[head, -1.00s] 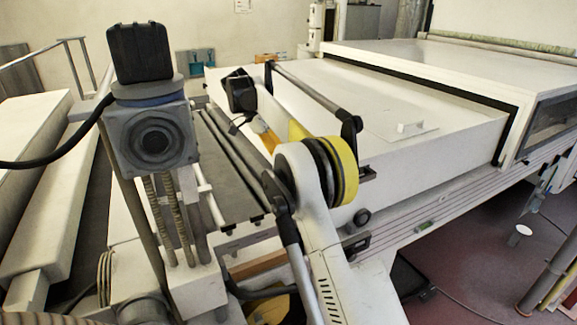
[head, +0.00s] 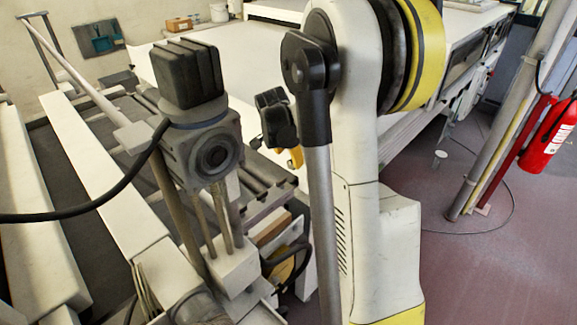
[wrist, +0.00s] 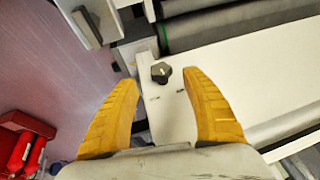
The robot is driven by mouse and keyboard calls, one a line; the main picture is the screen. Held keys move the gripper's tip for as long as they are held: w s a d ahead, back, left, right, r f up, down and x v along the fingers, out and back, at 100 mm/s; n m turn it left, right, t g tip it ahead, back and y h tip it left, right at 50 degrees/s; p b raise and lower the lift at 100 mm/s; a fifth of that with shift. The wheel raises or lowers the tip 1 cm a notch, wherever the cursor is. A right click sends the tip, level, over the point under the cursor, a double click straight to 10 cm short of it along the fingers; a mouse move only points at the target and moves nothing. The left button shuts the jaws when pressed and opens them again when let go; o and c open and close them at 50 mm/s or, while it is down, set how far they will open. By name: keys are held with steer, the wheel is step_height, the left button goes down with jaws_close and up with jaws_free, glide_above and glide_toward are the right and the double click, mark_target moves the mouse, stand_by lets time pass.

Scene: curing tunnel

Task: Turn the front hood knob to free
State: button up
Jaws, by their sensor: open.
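A dark lobed knob (wrist: 161,73) sits on a pale panel (wrist: 225,80) in the wrist view. It lies between the lines of my fingertips, near their level in the picture; I cannot tell the height gap. Small dark marks show on the panel near the knob. My gripper (wrist: 160,82) is open, its two yellow fingers spread to either side of the knob, with nothing held. In the head view only a bit of yellow finger (head: 296,157) shows beside my arm; the knob is hidden there.
Dark and pale rollers (wrist: 215,28) run beside the panel. The long white machine (head: 430,75) extends behind my arm. A grey post (head: 515,130) and a red fire extinguisher (head: 552,137) stand at the right.

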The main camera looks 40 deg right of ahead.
mark_target(291, 164)
steer(key=x, duration=0.5)
steer(key=shift+w+f+b, duration=0.15)
steer(key=shift+f+b, duration=0.2)
steer(key=shift+b, duration=0.05)
steer(key=c, duration=1.2)
